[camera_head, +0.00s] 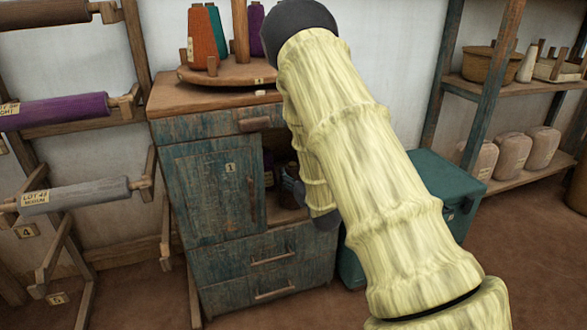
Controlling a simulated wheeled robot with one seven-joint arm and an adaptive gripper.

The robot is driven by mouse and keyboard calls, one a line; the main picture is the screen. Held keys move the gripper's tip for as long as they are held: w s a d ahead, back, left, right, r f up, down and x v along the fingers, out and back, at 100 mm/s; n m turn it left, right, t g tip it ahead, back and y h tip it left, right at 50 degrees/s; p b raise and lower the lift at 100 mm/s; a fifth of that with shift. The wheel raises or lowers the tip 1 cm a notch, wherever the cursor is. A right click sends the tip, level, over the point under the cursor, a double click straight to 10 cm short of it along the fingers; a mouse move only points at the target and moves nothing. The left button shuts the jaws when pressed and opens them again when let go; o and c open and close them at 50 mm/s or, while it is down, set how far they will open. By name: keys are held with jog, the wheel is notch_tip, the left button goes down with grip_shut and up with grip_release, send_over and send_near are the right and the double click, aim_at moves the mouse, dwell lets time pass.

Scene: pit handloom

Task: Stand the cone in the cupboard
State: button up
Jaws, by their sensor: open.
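The cupboard (212,190) is a worn blue-green wooden cabinet with a door tagged 1 and an open compartment (287,215) to the door's right. A dark purplish shape (268,172) stands in the shaded compartment; I cannot tell if it is a cone. On the round wooden stand on top are an orange cone (201,40), a green cone (218,32) and a purple cone (256,28). My gripper (291,184) shows only as a small dark part at the compartment, open, mostly hidden behind my pale-sleeved arm. I cannot tell whether a cone is between its fingers.
Drawers (272,257) are below the compartment. A teal chest (430,180) stands to the right, partly behind my arm. A shelf rack (520,85) with baskets and jars is at right. Racks of rolls (75,192) flank the cupboard at left. Brown floor lies in front.

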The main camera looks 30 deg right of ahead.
jog(key=p+v, duration=0.1)
jog(key=v, duration=0.7)
jog(key=s+a+f+g+y, duration=0.1)
jog(key=s+a+f+g, duration=0.45)
jog(key=f, duration=0.65)
jog(key=s+a+f+g+y, duration=0.1)
jog(key=s+a+f+g, duration=0.2)
jog(key=s+a+f, duration=0.7)
jog(key=s+a+f+g, duration=0.3)
jog(key=s+f, duration=0.1)
jog(key=s, duration=0.4)
jog(key=s+a+f+n+g+y, duration=0.1)
jog(key=s+a+f+g, duration=0.2)
jog(key=s+f, duration=0.2)
jog(key=s+a+f+n+g+y, duration=0.1)
jog(key=s+a+f+g, duration=0.2)
jog(key=s, duration=0.9)
jog(key=shift+a+f, duration=0.55)
jog(key=shift+f, duration=0.25)
